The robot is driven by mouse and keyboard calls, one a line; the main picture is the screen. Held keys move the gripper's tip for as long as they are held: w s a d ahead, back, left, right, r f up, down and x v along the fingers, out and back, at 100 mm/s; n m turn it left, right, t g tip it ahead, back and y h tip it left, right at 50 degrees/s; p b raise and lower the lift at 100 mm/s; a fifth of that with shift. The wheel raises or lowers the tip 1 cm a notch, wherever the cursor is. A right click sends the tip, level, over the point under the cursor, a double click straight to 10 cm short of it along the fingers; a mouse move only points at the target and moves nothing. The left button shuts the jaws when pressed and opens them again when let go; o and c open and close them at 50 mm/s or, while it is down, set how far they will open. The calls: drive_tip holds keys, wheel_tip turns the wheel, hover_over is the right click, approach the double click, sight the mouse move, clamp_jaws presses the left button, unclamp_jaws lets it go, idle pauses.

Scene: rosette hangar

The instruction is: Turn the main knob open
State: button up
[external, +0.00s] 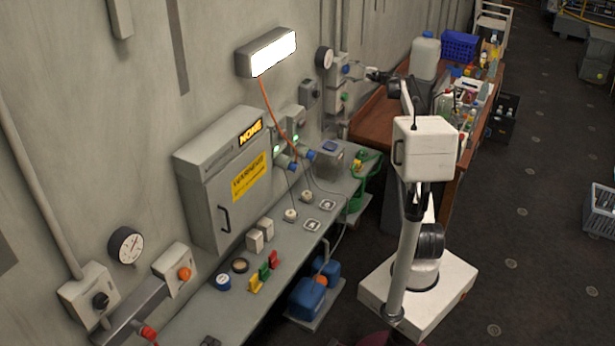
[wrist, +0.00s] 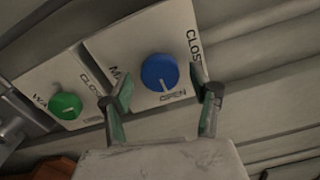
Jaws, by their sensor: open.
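The main knob is a round blue knob (wrist: 160,72) on a white plate (wrist: 122,50) whose label begins with "M" and reads "CLOS…" and "OPEN". A white mark on its lower edge points toward "OPEN". In the external view the blue knob (external: 346,69) is on the wall panel. My gripper (wrist: 162,78) is open, its two green-padded fingers on either side of the blue knob in the picture; I cannot tell whether they touch it. In the external view my gripper (external: 371,74) is close in front of the knob.
A green knob (wrist: 65,105) on its own plate is beside the blue one, left in the wrist view. A wooden bench (external: 378,118) with a white jug (external: 425,58) and a blue crate (external: 460,45) stands near my arm. A round gauge (external: 324,57) is on the wall.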

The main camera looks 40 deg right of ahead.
drive_tip(key=v, duration=1.1)
drive_tip(key=shift+s, duration=0.15)
drive_tip(key=shift+r, duration=0.1)
drive_tip(key=s+a+n+g+b, duration=0.2)
drive_tip(key=a+n+g+b, duration=0.3)
drive_tip(key=a, duration=2.7)
drive_tip(key=s+a+f+n+g, duration=0.25)
drive_tip(key=s+a, duration=0.45)
drive_tip(key=a, duration=0.5)
drive_tip(key=s+a+f+n+g+h+b, duration=0.15)
drive_tip(key=s+a+f, duration=0.3)
drive_tip(key=s, duration=0.45)
drive_tip(key=s+a+f+n+h+b, duration=0.1)
drive_tip(key=s+a+f+n, duration=0.25)
drive_tip(key=s+a, duration=0.35)
drive_tip(key=s+a+f+n+g+h+b, duration=0.15)
drive_tip(key=s+a+f, duration=0.35)
drive_tip(key=s, duration=0.5)
drive_tip(key=s+f+n+h+b, duration=0.1)
drive_tip(key=s+f+n, duration=0.1)
drive_tip(key=s+f, duration=0.7)
drive_tip(key=shift+a+n+h+b, duration=0.3)
drive_tip(key=shift+n+b, duration=0.1)
drive_tip(key=shift+t, duration=0.25)
